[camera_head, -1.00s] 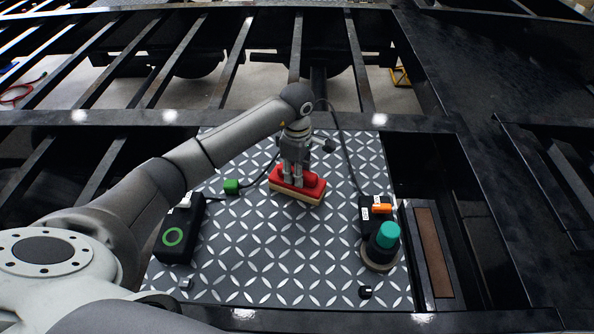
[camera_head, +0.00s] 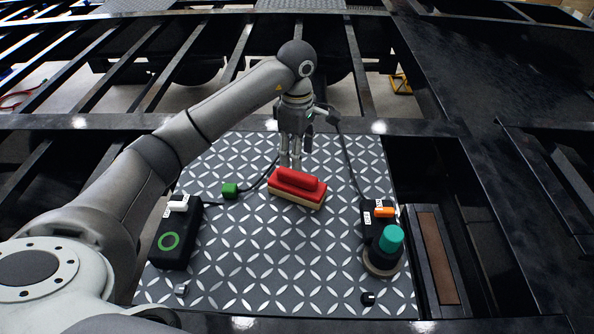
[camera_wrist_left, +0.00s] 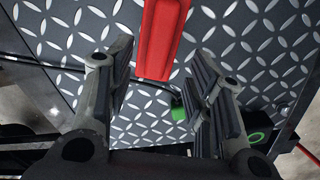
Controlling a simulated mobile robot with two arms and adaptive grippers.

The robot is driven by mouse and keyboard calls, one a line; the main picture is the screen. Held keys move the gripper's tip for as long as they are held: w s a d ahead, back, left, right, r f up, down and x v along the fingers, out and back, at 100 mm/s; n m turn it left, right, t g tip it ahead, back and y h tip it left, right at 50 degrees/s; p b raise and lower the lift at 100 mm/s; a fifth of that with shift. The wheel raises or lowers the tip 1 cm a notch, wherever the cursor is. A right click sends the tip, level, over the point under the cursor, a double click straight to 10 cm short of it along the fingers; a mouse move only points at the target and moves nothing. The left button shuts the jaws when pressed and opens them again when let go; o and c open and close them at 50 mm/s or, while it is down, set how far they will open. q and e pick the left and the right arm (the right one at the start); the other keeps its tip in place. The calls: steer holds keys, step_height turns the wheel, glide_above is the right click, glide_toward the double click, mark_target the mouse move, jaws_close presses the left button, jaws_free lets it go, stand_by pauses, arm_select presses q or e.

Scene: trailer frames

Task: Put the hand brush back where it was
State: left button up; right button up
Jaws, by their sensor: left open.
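The hand brush (camera_head: 297,188) has a red top and a pale lower part. It lies on the patterned metal plate (camera_head: 235,255), near the plate's middle. My left gripper (camera_head: 290,163) is open and empty, just behind the brush in the head view and apart from it. In the left wrist view the red brush (camera_wrist_left: 160,38) shows at the top, ahead of the open fingers of my left gripper (camera_wrist_left: 160,85). Its far end is cut off by the picture edge. My right gripper is not in view.
A black box with a green ring (camera_head: 169,241) stands at the plate's left. A green block (camera_head: 230,190) is on a cable. At the right are an orange-switched black box (camera_head: 384,212) and a teal-topped round object (camera_head: 391,238). Dark frame beams (camera_head: 440,290) border the plate.

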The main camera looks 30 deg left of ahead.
arm_select(q)
steer(key=shift+r+b, duration=0.35)
steer(key=shift+r, duration=1.55)
steer(key=shift+s+f, duration=0.1)
